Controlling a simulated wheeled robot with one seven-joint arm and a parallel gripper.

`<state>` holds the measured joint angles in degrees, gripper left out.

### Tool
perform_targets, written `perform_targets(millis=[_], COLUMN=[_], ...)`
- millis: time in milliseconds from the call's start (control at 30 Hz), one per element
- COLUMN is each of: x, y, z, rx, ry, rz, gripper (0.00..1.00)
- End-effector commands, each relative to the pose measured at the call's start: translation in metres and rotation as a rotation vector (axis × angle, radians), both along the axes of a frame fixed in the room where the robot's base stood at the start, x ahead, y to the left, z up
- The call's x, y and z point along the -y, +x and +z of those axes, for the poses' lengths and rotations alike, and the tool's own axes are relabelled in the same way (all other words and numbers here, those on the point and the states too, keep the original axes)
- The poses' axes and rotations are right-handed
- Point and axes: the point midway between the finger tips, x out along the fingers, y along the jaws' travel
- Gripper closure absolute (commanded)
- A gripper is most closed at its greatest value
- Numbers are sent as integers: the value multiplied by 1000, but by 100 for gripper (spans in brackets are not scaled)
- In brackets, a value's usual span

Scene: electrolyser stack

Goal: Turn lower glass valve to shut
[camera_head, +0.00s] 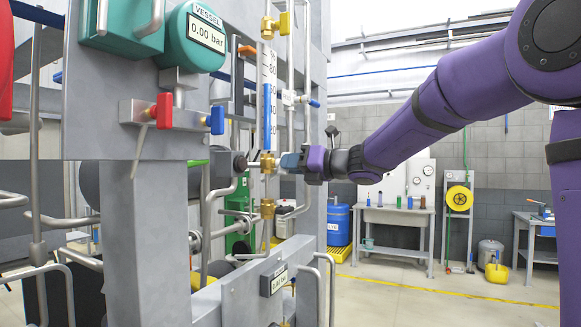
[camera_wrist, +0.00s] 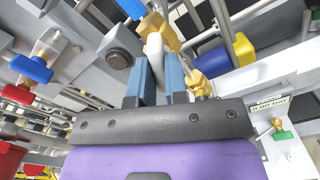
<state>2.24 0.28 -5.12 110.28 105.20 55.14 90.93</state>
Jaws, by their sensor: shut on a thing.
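The lower glass valve (camera_head: 267,162) is a brass body at the foot of the sight glass (camera_head: 268,105), which holds blue liquid. In the wrist view the brass valve (camera_wrist: 158,30) is just beyond my fingers, with a pale curved handle (camera_wrist: 154,48) reaching between them. My gripper (camera_head: 284,160) comes in from the right at the valve. The blue-grey fingers (camera_wrist: 156,75) are shut on that handle. In the head view the handle is hidden by the fingers, so its exact angle is hard to tell there.
A brass upper valve (camera_head: 268,27) sits above the glass. Red (camera_head: 164,110) and blue (camera_head: 215,120) handled valves are on the frame to the left, below the vessel gauge (camera_head: 206,30). Grey frame posts and pipes crowd the valve. The floor at right is open.

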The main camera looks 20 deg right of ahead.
Motion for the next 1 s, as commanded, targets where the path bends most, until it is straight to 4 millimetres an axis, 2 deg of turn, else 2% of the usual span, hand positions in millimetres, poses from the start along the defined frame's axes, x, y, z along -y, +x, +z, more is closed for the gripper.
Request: perform_targets(millis=[300,733,1000], x=[0,0,0], y=[0,0,0], z=[0,0,-1], rx=[-218,-261,-454], ry=[217,260,454], rz=[-1,-1,-1], gripper=[100,100,100])
